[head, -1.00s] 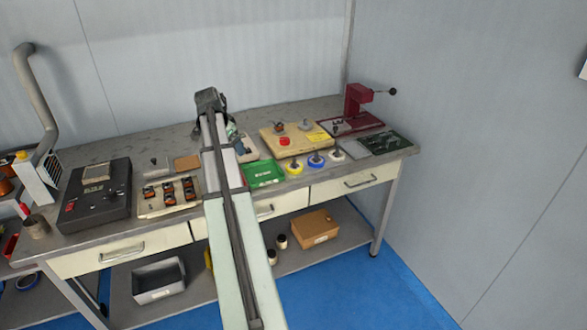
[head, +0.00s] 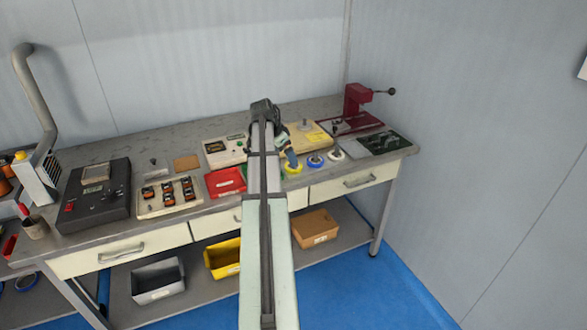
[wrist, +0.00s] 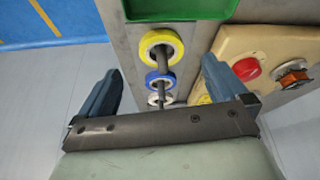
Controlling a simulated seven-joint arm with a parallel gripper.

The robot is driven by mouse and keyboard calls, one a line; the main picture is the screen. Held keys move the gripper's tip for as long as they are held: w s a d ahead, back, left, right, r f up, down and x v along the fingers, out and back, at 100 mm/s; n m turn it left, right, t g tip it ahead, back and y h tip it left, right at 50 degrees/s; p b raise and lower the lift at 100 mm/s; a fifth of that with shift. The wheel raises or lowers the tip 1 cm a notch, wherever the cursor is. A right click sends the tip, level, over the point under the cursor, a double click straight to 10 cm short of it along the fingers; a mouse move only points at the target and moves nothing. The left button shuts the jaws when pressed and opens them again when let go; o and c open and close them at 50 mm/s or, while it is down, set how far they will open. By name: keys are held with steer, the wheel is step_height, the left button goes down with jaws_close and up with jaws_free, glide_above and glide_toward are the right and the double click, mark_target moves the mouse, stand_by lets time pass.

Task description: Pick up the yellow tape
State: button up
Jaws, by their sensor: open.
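The yellow tape (head: 294,170) is a roll near the bench's front edge, leftmost in a row with a blue roll (head: 315,162) and a white roll (head: 336,155). In the wrist view the yellow tape (wrist: 160,47) lies ahead of the fingertips, around a dark peg. My gripper (wrist: 160,66) is open and empty, its blue fingers wide apart to either side of the row. In the head view my gripper (head: 290,159) is just above and behind the yellow tape and partly hides it.
A wooden board (head: 315,140) with a red button (wrist: 246,69) lies close behind the rolls. A red tray (head: 224,182) stands further left.

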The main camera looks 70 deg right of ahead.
steer(key=shift+d+x, duration=0.15)
steer(key=shift+x, duration=1.5)
steer(key=shift+d+x, duration=0.2)
steer(key=shift+x, duration=1.5)
steer(key=shift+s+r, duration=0.1)
steer(key=shift+r, duration=0.05)
steer(key=c, duration=1.1)
steer(key=shift+r, duration=0.15)
